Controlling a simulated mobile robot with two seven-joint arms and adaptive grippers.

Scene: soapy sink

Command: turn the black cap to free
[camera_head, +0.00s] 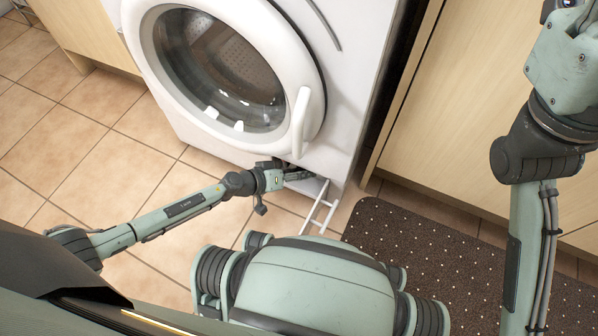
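The white washing machine (352,100) stands ahead with its round door shut. My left arm reaches in from the left to the machine's lower right corner. My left gripper (297,175) is at a low opening there, with its fingers at or just inside it. The black cap cannot be made out; the gripper and the dark opening hide that spot. I cannot tell whether the fingers are open, shut or touching the cap. My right arm rises along the right edge, and its gripper is out of the picture.
A white ladder-like flap or frame (318,207) sticks out onto the floor beside the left gripper. A dark dotted mat (420,245) lies to the right, before a wooden cabinet (465,120). Tiled floor (75,150) is clear on the left.

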